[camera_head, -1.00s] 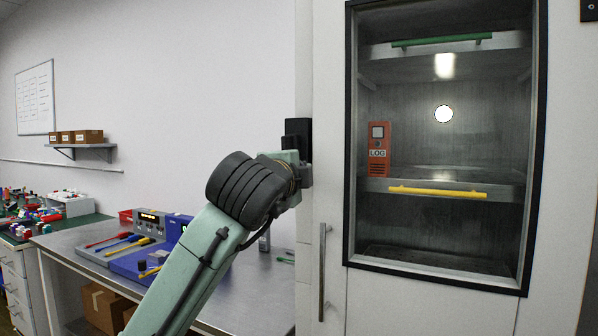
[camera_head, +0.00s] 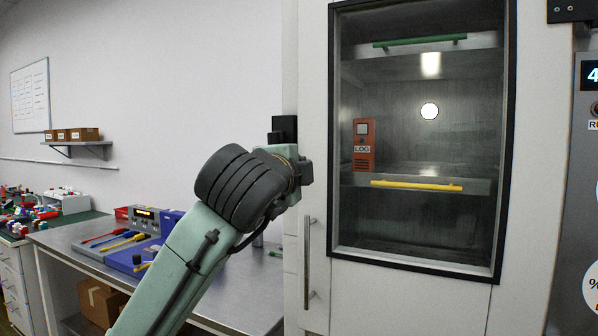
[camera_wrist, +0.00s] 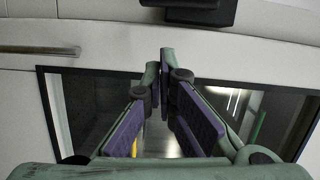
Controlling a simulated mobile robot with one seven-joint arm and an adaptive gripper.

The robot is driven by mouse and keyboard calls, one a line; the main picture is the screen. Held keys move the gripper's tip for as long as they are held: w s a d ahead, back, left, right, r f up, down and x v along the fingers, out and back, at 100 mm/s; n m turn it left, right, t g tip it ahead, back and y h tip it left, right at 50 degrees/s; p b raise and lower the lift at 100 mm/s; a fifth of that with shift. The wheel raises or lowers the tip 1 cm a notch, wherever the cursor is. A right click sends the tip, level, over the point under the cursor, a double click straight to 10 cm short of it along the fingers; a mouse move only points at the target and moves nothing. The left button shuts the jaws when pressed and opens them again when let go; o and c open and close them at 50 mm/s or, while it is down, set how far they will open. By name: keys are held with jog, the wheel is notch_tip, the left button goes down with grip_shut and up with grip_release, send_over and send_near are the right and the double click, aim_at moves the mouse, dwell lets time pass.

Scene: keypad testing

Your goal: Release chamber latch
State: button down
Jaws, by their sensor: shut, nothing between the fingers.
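The chamber door (camera_head: 318,60) is pale, with a large black-framed window. A vertical metal bar handle (camera_head: 308,262) is at its lower left; it shows at the left of the wrist view (camera_wrist: 40,50). A black block (camera_head: 284,128), possibly the latch, sits at the chamber's left edge, partly behind my wrist. A black fitting shows at the top of the wrist view (camera_wrist: 200,12); I cannot tell if it is the same part. My gripper (camera_wrist: 162,66) is shut and empty, its purple-padded fingers in front of the door. No contact is visible. The fingers are hidden in the head view.
Inside the window are a green bar (camera_head: 420,40), a yellow bar (camera_head: 416,185) and an orange LOG box (camera_head: 363,145). A metal bench (camera_head: 240,290) with tools stands at left. A grey panel (camera_head: 585,170) with a display is at the right edge.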

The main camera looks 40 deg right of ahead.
jog(key=shift+b+v, duration=0.55)
jog(key=shift+v, duration=2.15)
jog(key=shift+w+a+f, duration=0.1)
jog(key=shift+w, duration=0.05)
